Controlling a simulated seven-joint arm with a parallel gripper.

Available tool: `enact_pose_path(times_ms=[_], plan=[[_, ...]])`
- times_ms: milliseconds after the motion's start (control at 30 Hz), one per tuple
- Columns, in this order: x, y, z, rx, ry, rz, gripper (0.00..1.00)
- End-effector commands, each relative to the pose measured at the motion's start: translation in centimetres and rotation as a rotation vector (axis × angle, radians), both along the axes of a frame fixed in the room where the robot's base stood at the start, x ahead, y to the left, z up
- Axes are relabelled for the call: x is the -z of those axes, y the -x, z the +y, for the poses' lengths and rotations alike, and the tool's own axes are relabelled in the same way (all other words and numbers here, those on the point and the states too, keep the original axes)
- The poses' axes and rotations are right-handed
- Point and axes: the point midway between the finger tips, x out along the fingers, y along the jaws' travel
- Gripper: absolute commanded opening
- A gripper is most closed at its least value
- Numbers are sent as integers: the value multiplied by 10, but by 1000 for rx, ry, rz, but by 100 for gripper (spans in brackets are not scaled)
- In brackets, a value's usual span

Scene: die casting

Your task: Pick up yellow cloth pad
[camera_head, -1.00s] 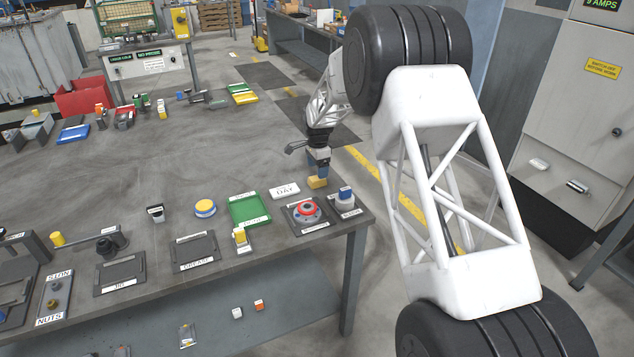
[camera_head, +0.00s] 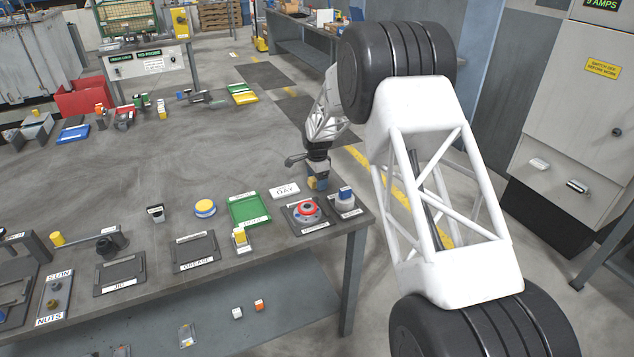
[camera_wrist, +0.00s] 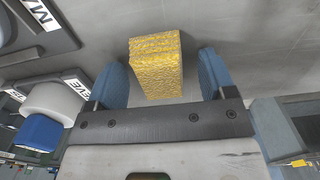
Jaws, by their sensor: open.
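The yellow cloth pad (camera_wrist: 156,66) is a textured block on the grey table in the wrist view. It lies between the two blue fingers of my gripper (camera_wrist: 161,80), with a visible gap on each side. In the head view the pad (camera_head: 312,184) is small and partly covered by my gripper (camera_head: 318,182), which is at the table's right end. My gripper is open and points down at the pad.
A white labelled plate (camera_head: 284,190) is left of my gripper. A base with a red ring (camera_head: 307,210) and a blue-and-white part (camera_head: 346,199) stand just in front. A green tray (camera_head: 250,209) is further left. The table behind my gripper is clear.

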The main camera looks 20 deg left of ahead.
Motion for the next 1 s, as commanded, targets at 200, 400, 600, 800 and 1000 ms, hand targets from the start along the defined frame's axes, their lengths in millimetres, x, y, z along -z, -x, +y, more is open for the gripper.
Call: enact_pose_path(times_ms=[200, 400, 600, 800, 1000], plan=[[0, 0, 0, 0, 0, 0, 77], [0, 0, 0, 0, 0, 0, 63], [0, 0, 0, 0, 0, 0, 32], [0, 0, 0, 0, 0, 0, 20], [-4, 0, 0, 0, -1, -1, 20]])
